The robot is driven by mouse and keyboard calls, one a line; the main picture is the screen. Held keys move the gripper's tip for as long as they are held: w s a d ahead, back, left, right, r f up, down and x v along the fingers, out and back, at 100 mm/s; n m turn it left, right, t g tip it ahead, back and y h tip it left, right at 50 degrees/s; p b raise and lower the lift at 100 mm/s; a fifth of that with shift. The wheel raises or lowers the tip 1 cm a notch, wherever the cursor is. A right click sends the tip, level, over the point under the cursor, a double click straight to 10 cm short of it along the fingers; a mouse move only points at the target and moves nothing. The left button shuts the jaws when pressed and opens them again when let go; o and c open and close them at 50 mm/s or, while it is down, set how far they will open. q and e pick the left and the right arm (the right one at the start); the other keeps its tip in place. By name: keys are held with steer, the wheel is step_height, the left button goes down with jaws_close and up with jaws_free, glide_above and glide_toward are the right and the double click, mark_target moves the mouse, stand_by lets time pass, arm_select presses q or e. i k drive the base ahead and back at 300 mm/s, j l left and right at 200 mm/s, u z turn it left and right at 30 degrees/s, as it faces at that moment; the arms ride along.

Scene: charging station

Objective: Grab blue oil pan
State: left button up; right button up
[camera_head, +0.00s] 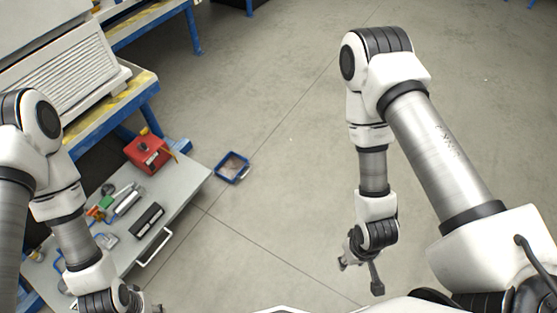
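A blue square-rimmed pan (232,168), which fits the blue oil pan, lies just past the right corner of the grey cart top. It appears to be on the floor, and its inside looks grey-brown. My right gripper (360,277) hangs at the lower middle, right of the pan and well apart from it. Its fingers are spread and nothing is between them. My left gripper (152,308) is at the bottom edge, below and left of the pan. It is mostly cut off, so its fingers cannot be judged.
The grey cart top (187,185) with a white handle (156,250) holds a red box (149,152), a black case (148,220) and several small tools. A blue-framed workbench (140,98) stands behind at upper left. The concrete floor in the middle is clear.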

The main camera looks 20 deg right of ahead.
mark_target(230, 169)
steer(key=i+l+u, duration=0.2)
steer(key=i+l, duration=0.2)
steer(key=l, duration=0.25)
steer(key=i+l+u, duration=0.25)
steer(key=l, duration=0.45)
steer(key=i+l+u, duration=0.1)
steer(key=i+l, duration=0.15)
steer(key=i+l+u, duration=0.1)
steer(key=l, duration=0.4)
steer(key=i+l+u, duration=0.15)
steer(key=l, duration=0.25)
steer(key=i+l+u, duration=0.1)
steer(key=l, duration=0.3)
